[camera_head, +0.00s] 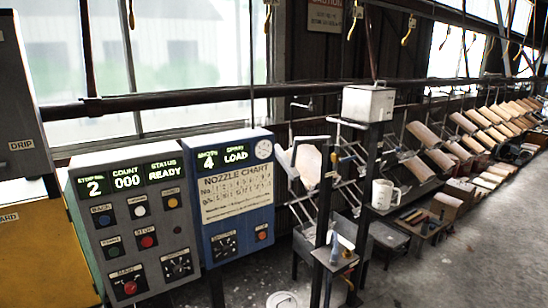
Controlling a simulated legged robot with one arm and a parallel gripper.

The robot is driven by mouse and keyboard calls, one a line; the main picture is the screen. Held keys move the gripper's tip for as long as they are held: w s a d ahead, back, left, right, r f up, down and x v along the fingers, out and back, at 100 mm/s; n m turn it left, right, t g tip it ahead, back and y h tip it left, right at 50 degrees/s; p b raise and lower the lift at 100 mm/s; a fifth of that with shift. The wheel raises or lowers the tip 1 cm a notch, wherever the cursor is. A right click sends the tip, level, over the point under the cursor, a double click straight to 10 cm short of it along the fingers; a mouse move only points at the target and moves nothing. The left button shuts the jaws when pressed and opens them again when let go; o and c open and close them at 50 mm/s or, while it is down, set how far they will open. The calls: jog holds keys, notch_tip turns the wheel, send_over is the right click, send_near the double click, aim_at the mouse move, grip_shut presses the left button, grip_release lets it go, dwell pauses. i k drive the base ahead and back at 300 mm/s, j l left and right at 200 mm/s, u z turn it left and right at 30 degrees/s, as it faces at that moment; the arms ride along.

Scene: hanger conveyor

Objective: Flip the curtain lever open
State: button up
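I cannot pick out the curtain lever with certainty. Small handle-like parts, one dark with a yellowish piece (334,157), show on the dark post right of the blue control box. A small bracket-like bar (301,104) sits above the hangers, and I cannot tell whether it is a lever. No curtain is clearly visible. My gripper does not show in this view.
A grey control panel (130,225) reads READY, and a blue box (235,200) with a nozzle chart reads LOAD. A white lidded box (368,103) and a white mug (385,194) stand by the post. Hanging panels (421,168) recede right. Floor (450,270) is clear at lower right.

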aim_at(398, 149)
jog(key=i+l, duration=0.3)
jog(key=i, duration=0.2)
jog(key=i+l+z, duration=0.1)
jog(key=i+l, duration=0.2)
jog(key=i, duration=0.25)
jog(key=i+l, duration=0.2)
jog(key=i, duration=0.3)
jog(key=i+l, duration=0.25)
jog(key=i, duration=0.25)
jog(key=i+l+z, duration=0.1)
jog(key=i+l, duration=0.15)
jog(key=i, duration=0.3)
